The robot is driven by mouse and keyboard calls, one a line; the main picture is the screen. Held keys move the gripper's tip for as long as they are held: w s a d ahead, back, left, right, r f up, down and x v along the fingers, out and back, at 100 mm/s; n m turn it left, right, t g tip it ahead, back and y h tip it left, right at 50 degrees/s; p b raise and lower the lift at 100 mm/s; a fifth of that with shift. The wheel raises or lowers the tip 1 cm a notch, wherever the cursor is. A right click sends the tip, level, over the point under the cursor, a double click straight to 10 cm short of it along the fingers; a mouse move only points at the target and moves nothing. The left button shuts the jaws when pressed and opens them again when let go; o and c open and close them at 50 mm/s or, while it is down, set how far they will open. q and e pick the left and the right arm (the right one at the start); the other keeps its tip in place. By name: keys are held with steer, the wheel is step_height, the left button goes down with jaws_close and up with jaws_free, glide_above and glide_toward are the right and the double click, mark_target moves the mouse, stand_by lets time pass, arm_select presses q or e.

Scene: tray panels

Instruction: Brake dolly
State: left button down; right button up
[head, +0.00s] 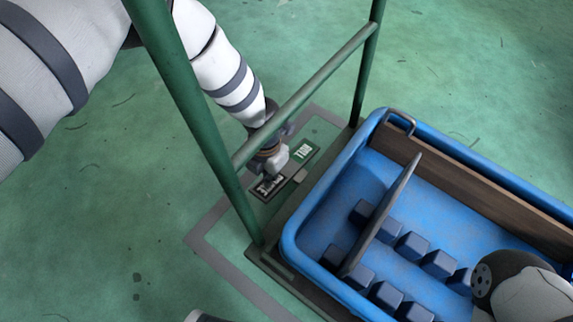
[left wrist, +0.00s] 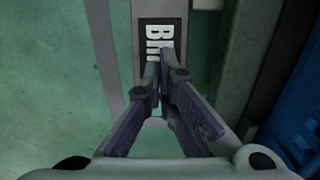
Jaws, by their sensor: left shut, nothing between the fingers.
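The dolly has a green tube frame (head: 305,95) and carries a blue tray (head: 292,240). At its left side is a narrow foot plate with two labels. The near label (head: 262,191) is dark with white letters and partly covered by my left gripper. The far label (head: 302,151) is green with white letters. My left gripper (head: 268,180) is shut and empty, pointing down at the near label. In the left wrist view the closed fingertips (left wrist: 165,62) overlap the dark label (left wrist: 152,32), which starts with "BR". I cannot tell whether they touch it. My right gripper does not show.
The tray holds several dark blue blocks (head: 412,246), a slanted grey divider (head: 385,212) and a brown panel (head: 470,185) along its far wall. Part of my right arm covers the tray's lower right. A frame post stands close to my left arm. Green floor around is clear.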

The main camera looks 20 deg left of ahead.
arm_select(q)
steer(key=shift+f+b, duration=1.3)
steer(key=shift+f, duration=0.7)
stand_by(0.6)
step_height(320, 180, up, 3)
steer(key=p, duration=0.3)
steer(key=shift+r+p, duration=1.4)
steer(key=shift+r, duration=0.7)
steer(key=shift+f, duration=0.1)
